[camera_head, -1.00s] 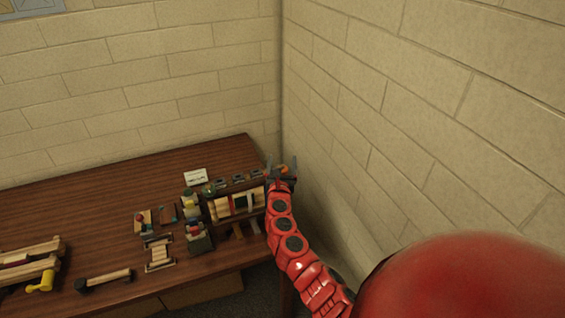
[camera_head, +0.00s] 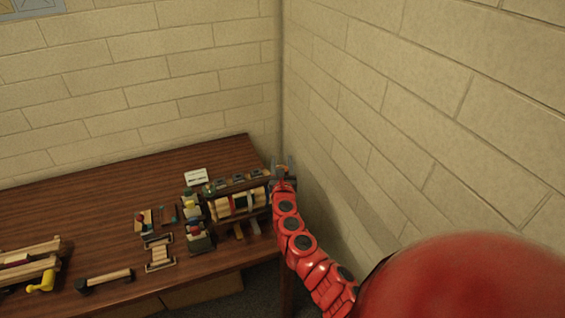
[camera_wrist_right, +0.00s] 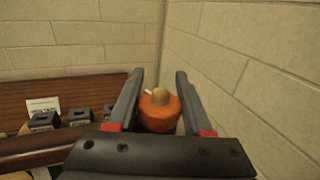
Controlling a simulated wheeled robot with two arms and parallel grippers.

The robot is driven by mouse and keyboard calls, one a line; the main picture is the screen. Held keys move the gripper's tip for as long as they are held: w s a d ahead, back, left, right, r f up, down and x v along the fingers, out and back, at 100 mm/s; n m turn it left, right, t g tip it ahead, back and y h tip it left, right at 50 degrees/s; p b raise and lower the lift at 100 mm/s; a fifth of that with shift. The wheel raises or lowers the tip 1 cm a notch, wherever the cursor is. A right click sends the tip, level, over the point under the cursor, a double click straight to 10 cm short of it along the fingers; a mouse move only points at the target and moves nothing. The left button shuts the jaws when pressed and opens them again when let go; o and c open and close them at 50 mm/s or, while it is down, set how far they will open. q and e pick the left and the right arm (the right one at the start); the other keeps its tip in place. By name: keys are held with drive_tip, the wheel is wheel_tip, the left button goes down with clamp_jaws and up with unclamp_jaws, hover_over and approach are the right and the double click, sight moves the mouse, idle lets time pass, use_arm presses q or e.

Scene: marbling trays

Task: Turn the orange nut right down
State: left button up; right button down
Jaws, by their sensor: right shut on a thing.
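The orange nut (camera_wrist_right: 158,112) shows in the right wrist view as a round orange piece with a tan rounded end in its middle and a small white mark. My right gripper (camera_wrist_right: 160,90) has one finger on each side of it and is shut on it. In the head view my right gripper (camera_head: 284,168) is at the right end of the wooden rack (camera_head: 238,186), close to the wall corner. The nut is very small there and mostly hidden by the fingers. My left gripper is not in view.
The brick wall (camera_head: 340,150) rises just right of my right gripper. Several dark blocks (camera_wrist_right: 76,116) and a white card (camera_head: 196,177) stand left of it. Small tools and a hammer (camera_head: 105,280) lie on the brown table (camera_head: 100,210), whose back left is clear.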

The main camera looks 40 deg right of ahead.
drive_tip(key=shift+s+a+n+g+y+b, duration=0.1)
drive_tip(key=shift+a+n+g+y+b, duration=0.45)
drive_tip(key=shift+n+y+b, duration=2.8)
drive_tip(key=shift+s+a+n+g+y+b, duration=0.2)
drive_tip(key=shift+a+n+y+b, duration=0.5)
drive_tip(key=shift+n+y+b, duration=2.65)
drive_tip(key=shift+w+a+n+g+y+b, duration=0.1)
drive_tip(key=shift+a+n+g+y+b, duration=0.8)
drive_tip(key=shift+y+b, duration=4.55)
drive_tip(key=shift+d+n+t+h+b, duration=0.25)
drive_tip(key=shift+t+h+b, duration=0.2)
drive_tip(key=shift+h+b, duration=0.25)
drive_tip(key=shift+c, duration=1.6)
unclamp_jaws()
